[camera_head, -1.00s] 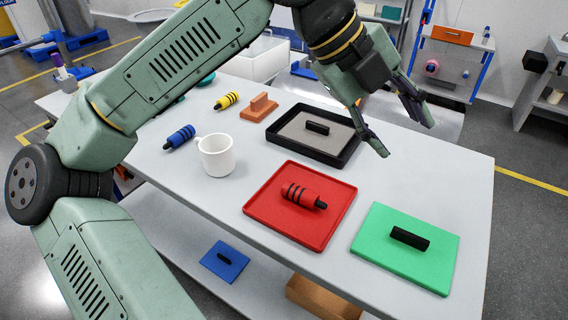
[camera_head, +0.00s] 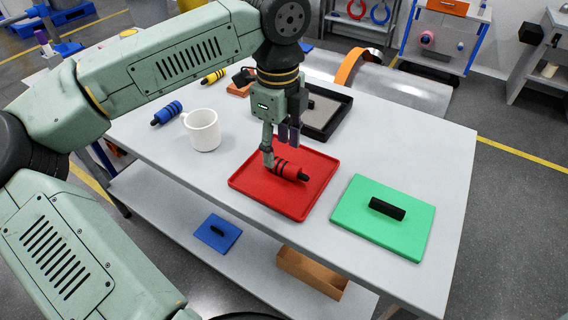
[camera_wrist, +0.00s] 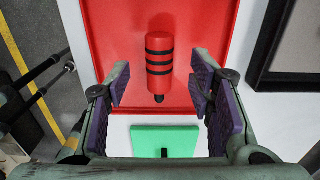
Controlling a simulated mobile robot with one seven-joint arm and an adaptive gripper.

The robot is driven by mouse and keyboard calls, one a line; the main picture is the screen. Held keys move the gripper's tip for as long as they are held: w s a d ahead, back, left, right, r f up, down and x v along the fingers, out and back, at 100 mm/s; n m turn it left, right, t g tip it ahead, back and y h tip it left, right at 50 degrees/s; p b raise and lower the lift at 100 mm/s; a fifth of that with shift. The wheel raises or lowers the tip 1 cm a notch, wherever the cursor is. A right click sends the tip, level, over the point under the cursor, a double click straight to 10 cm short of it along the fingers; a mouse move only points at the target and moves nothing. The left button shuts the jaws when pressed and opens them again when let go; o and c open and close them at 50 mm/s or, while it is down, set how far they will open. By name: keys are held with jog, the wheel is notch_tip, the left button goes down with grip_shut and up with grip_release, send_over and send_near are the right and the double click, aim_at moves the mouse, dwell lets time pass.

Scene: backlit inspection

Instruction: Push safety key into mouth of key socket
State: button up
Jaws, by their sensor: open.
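A red cylinder with black bands and a black tip (camera_head: 290,171), which looks like the safety key, lies on the red tray (camera_head: 250,185). In the wrist view the red cylinder (camera_wrist: 160,55) lies between and beyond my two open fingers, its black tip pointing down the picture. My gripper (camera_head: 277,152) points down over the red tray, with one finger partly covering the cylinder's left end; in the wrist view my gripper (camera_wrist: 160,92) is empty. I cannot pick out a key socket for certain. Whether a finger touches the cylinder is unclear.
A green lid with a black handle (camera_head: 390,230) lies right of the tray. A white mug (camera_head: 203,131), a blue banded cylinder (camera_head: 166,113) and a yellow one (camera_head: 214,76) stand or lie to the left. A black-rimmed tray (camera_head: 340,110) is behind my gripper.

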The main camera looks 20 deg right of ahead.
aim_at(279, 161)
notch_tip(279, 161, down, 4)
jog(key=shift+f+p, duration=0.1)
jog(key=shift+p, duration=0.45)
jog(key=shift+c, duration=0.4)
grip_shut()
